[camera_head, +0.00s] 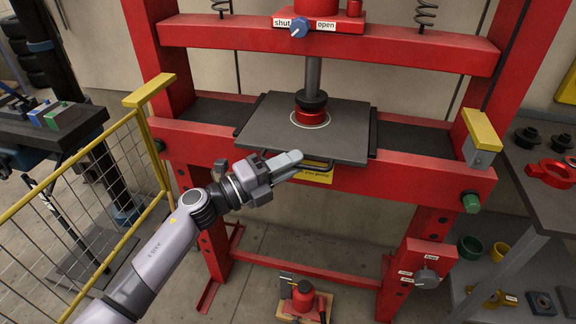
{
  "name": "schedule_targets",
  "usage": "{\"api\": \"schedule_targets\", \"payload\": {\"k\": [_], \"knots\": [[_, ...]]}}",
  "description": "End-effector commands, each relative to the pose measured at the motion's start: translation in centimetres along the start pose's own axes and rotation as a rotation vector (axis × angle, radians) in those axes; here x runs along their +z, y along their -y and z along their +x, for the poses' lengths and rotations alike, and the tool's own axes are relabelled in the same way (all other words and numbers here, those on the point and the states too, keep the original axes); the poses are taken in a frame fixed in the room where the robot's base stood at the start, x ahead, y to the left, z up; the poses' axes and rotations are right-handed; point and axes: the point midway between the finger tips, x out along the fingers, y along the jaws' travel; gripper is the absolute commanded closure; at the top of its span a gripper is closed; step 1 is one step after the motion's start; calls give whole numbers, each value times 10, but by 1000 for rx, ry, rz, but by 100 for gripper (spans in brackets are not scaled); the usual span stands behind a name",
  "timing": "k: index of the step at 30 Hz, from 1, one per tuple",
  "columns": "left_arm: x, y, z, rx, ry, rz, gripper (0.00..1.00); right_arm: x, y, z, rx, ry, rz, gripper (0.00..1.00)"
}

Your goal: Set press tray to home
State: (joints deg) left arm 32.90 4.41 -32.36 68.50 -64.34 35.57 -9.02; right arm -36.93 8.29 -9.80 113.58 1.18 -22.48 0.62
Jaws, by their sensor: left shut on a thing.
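The press tray (345,138) is a flat dark grey plate on the bed of the red press, between two dark side rails. A red and black piece with a pale ring around its foot sits on the plate, under the press ram (313,75). A dark handle (318,165) shows at the tray's front edge, above a yellow label. My left gripper (296,158) is at this front edge, shut on the handle; its fingers hide part of it. My right gripper is out of view.
The red press frame (330,38) has a blue shut/open knob (299,28) on top. A grey knob (427,278) on a labelled red box is at lower right. A yellow mesh fence (88,195) stands left, a shelf unit (540,215) right. A red jack (303,298) is below.

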Motion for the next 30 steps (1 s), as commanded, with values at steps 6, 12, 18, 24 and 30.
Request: {"api": "schedule_targets", "payload": {"k": [6,12,18,24,30], "knots": [[5,10,3,-17,13,4,65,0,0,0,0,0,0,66],[4,7,2,-12,9,4,65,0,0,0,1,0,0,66],[3,5,1,-8,7,3,65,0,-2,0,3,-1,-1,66],[3,4,-5,-5,7,3,65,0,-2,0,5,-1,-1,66],[3,2,-34,-3,8,4,65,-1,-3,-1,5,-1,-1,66]]}}
